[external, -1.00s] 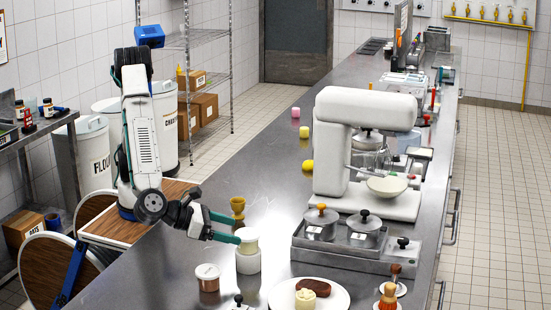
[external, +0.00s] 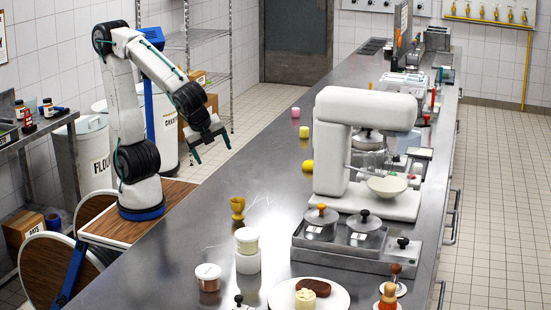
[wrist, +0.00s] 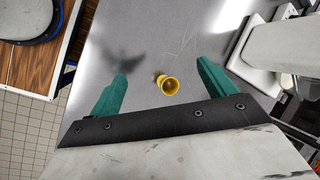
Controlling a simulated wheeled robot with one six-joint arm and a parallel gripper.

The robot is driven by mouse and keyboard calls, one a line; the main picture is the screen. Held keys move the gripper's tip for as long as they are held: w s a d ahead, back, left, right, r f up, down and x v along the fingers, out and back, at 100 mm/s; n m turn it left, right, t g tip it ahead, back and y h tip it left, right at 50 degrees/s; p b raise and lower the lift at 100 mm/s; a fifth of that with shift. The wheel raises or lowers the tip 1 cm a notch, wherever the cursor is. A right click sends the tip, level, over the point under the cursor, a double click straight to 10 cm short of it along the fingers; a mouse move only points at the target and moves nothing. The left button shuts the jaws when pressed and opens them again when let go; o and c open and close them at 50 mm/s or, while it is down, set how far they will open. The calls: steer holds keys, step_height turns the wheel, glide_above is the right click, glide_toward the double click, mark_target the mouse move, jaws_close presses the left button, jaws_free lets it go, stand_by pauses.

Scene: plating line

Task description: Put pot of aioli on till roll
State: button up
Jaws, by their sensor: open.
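The pot of aioli (external: 246,241), a small cream pot with a pale lid, stands upright on top of the till roll (external: 248,263), a white cylinder on the steel counter. Both show in the external view, with the pot touching the roll's top. My gripper (external: 213,152) is open and empty, raised behind and to the left of them, well clear of both. In the wrist view its green fingers (wrist: 162,72) are spread apart with nothing held. The pot and roll do not show there.
A yellow egg cup (external: 237,207) stands on the counter behind the roll. A brown tub with a white lid (external: 208,277) is at front left, and a plate (external: 338,297) with food at front right. A big white mixer (external: 335,160) stands to the right.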

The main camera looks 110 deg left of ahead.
steer(key=s+a+f+n+h, duration=0.1)
steer(key=s+a+n+h, duration=0.1)
steer(key=s+n+h, duration=0.3)
steer(key=shift+s+n, duration=2.4)
steer(key=shift+s, duration=0.95)
